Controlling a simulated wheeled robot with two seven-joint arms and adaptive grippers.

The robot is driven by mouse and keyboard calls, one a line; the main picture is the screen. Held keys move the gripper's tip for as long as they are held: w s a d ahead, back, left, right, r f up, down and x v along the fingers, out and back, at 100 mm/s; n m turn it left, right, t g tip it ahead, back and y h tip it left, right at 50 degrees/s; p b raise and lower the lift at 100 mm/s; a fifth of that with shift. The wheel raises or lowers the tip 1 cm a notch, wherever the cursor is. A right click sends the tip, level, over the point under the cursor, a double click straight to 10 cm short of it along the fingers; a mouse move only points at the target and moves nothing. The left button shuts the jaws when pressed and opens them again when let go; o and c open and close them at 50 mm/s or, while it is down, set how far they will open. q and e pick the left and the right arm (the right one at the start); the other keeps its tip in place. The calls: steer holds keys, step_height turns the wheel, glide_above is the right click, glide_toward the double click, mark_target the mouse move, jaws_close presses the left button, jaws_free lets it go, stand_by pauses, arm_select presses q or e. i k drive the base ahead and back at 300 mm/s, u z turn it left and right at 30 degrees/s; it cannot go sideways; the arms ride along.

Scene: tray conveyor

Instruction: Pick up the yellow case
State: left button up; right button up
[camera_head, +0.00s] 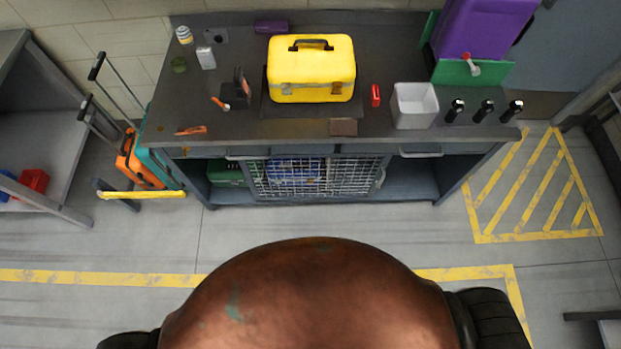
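A yellow case (311,70) with a dark handle on top and two latches on its front stands upright on the dark workbench (290,129). It sits near the middle of the bench on a dark mat (270,107). Bench surface shows around it, and nothing covers its front. Neither of my grippers shows in the head view. Nothing is touching the case.
A white bin (414,106), several black bottles (486,111) and a small red item (376,95) stand right of the case. A black tool holder (237,93) stands left. Suitcases (137,160) stand beside the bench. Open floor (240,228) lies before it.

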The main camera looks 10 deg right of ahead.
mark_target(301, 93)
steer(key=u, duration=0.3)
steer(key=k, duration=0.35)
steer(key=z, duration=1.35)
steer(key=i, duration=0.65)
steer(key=u, duration=0.55)
steer(key=i, duration=0.65)
steer(key=u, duration=0.7)
